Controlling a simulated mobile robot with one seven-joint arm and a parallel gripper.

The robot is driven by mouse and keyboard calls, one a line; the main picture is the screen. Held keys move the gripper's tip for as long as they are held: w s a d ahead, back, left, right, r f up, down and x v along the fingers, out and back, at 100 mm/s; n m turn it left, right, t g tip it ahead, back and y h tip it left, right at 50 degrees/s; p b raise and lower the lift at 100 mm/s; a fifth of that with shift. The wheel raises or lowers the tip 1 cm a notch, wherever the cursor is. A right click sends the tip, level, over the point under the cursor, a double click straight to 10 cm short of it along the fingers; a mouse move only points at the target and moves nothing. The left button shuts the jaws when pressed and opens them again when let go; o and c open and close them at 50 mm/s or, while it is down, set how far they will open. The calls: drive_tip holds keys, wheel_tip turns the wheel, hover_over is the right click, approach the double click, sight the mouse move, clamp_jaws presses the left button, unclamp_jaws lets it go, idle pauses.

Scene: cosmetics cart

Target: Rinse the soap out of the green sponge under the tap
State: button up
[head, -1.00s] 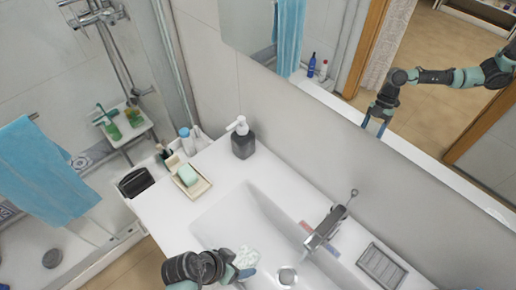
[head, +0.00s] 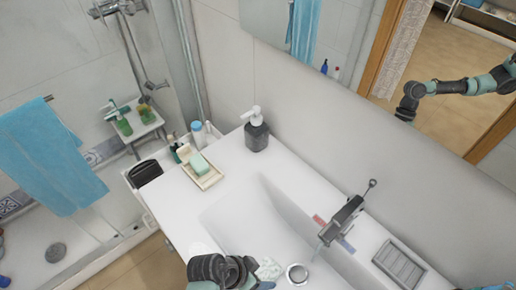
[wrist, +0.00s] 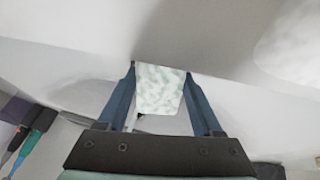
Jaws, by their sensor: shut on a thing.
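My gripper (wrist: 160,95) is shut on the sponge (wrist: 160,88), which shows pale green with white foamy patches between the two blue fingers. In the head view the sponge (head: 268,268) is over the white basin (head: 235,222), just left of the round drain (head: 297,273). The fingers are mostly hidden there by my wrist. The grey tap (head: 343,220) stands at the basin's back edge, up and right of the sponge, its spout pointing toward the drain. A faint pale streak shows below the spout; I cannot tell surely that it is running water.
A dark soap dispenser (head: 256,135) stands at the back left of the counter. A soap bar on a cream dish (head: 208,178) and small bottles are beside it. A grey ribbed dish (head: 399,264) lies right of the tap. A mirror wall borders the back.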

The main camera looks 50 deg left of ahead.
sight(279, 276)
drive_tip(key=w, duration=0.1)
drive_tip(key=w+d+f+b, duration=0.1)
drive_tip(key=w, duration=0.1)
drive_tip(key=w+d, duration=0.1)
drive_tip(key=shift+w+d+f+b, duration=0.1)
drive_tip(key=shift+w+f+b, duration=0.05)
drive_tip(key=shift+w+b, duration=0.15)
drive_tip(key=shift+w+d+f+b, duration=0.25)
drive_tip(key=shift+w+d+b, duration=0.3)
drive_tip(key=shift+w, duration=0.65)
drive_tip(key=shift+w+d+f+b, duration=0.2)
drive_tip(key=shift+w+d+b, duration=0.3)
drive_tip(key=shift+w, duration=0.7)
drive_tip(key=shift+w+d+f+b, duration=0.3)
drive_tip(key=shift+w+d, duration=0.4)
drive_tip(key=shift+w, duration=0.5)
drive_tip(key=shift+r, duration=0.1)
drive_tip(key=shift+s+d, duration=0.1)
drive_tip(key=shift+s+d+p, duration=0.2)
drive_tip(key=shift+d+p, duration=0.15)
drive_tip(key=shift+d, duration=0.05)
drive_tip(key=shift+s+a+p, duration=0.3)
drive_tip(key=shift+s+a, duration=0.3)
drive_tip(key=shift+s, duration=0.6)
drive_tip(key=shift+s+a+p, duration=0.35)
drive_tip(key=shift+s+a, duration=0.2)
drive_tip(key=shift+s, duration=0.65)
drive_tip(key=shift+s+a+p, duration=0.3)
drive_tip(key=shift+s+a, duration=0.3)
drive_tip(key=shift+s, duration=0.6)
